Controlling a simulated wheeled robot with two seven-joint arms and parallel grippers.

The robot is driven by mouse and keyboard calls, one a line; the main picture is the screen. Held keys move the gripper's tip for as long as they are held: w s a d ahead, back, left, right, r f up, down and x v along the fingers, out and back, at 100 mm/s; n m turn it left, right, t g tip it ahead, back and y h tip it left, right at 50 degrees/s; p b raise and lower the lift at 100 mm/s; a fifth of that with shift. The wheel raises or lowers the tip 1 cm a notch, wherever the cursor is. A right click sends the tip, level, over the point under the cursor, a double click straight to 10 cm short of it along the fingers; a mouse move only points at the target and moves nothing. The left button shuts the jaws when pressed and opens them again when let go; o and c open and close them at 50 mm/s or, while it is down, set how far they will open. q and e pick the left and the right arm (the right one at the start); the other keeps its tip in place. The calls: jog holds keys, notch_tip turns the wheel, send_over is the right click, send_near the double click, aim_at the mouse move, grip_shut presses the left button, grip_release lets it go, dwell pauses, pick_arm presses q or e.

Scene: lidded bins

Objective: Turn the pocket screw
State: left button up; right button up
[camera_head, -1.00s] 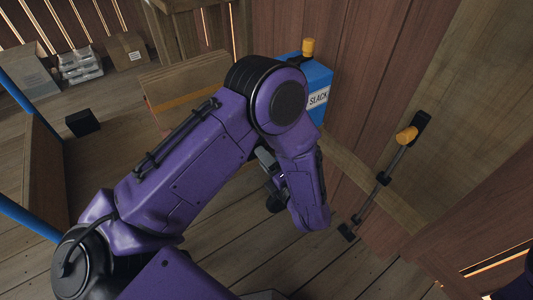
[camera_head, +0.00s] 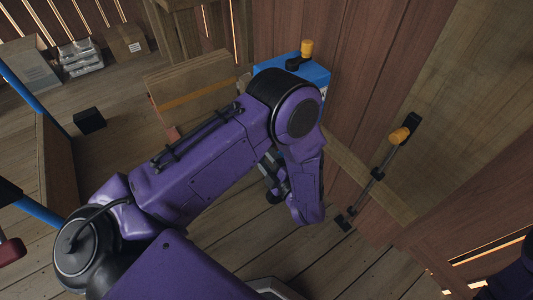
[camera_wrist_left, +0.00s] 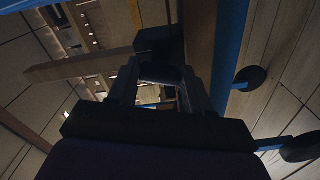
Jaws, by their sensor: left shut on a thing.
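I cannot make out a pocket screw in either view. My left arm reaches across the head view, and its forearm hides most of my left gripper (camera_head: 272,175), which hangs low over the plank floor. In the left wrist view my left gripper (camera_wrist_left: 160,88) is shut on a dark thing (camera_wrist_left: 162,72). The picture is too dark to tell what that thing is. My right gripper is not in view; only a purple part of my own body shows at the lower right.
A blue box (camera_head: 318,72) with an orange-handled tool on top stands behind my elbow. A bar clamp (camera_head: 378,174) leans against the right wall. Cardboard (camera_head: 200,85) and a small black box (camera_head: 89,120) lie left. In the wrist view, a blue beam (camera_wrist_left: 229,50) runs beside the gripper.

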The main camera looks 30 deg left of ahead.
pick_arm(q)
jog(key=shift+a, duration=0.1)
jog(key=o, duration=1.1)
jog(key=shift+c, duration=0.2)
jog(key=v, duration=1)
jog(key=shift+d, duration=0.3)
